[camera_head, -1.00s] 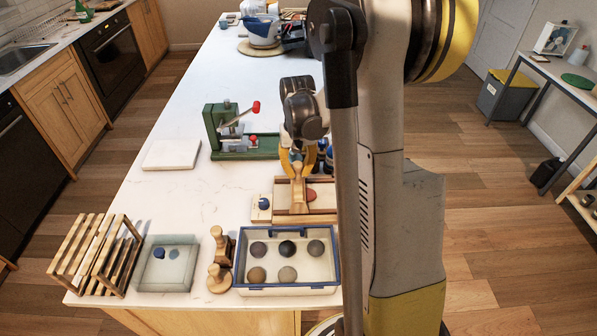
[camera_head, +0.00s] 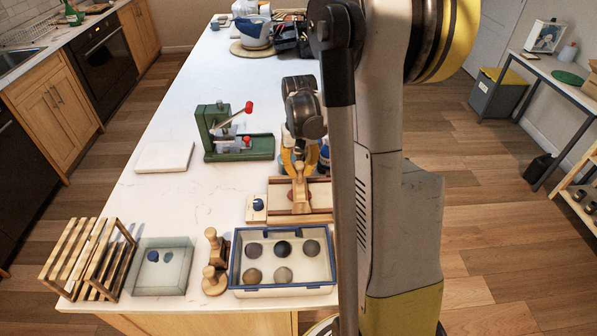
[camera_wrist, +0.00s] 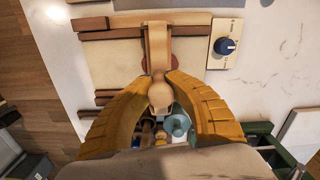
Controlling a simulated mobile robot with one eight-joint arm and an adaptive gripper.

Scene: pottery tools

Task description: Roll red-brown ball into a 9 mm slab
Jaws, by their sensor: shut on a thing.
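The red-brown clay (camera_wrist: 175,63) lies on the pale rolling board (camera_wrist: 107,62), mostly hidden under a wooden roller (camera_wrist: 158,50). In the wrist view it shows as a rounded edge on both sides of the roller; its thickness cannot be told. My gripper (camera_wrist: 161,82) has its yellow fingers shut around the roller's knobbed handle. In the head view, my gripper (camera_head: 298,163) is above the handle end, and the roller (camera_head: 301,192) lies across the board between wooden rails (camera_head: 325,181).
A dial box (camera_head: 256,208) adjoins the board. A blue-rimmed tray (camera_head: 283,291) with several balls stands in front. A green press (camera_head: 235,146) and a white slab (camera_head: 165,156) are at the left. The counter's left middle is clear.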

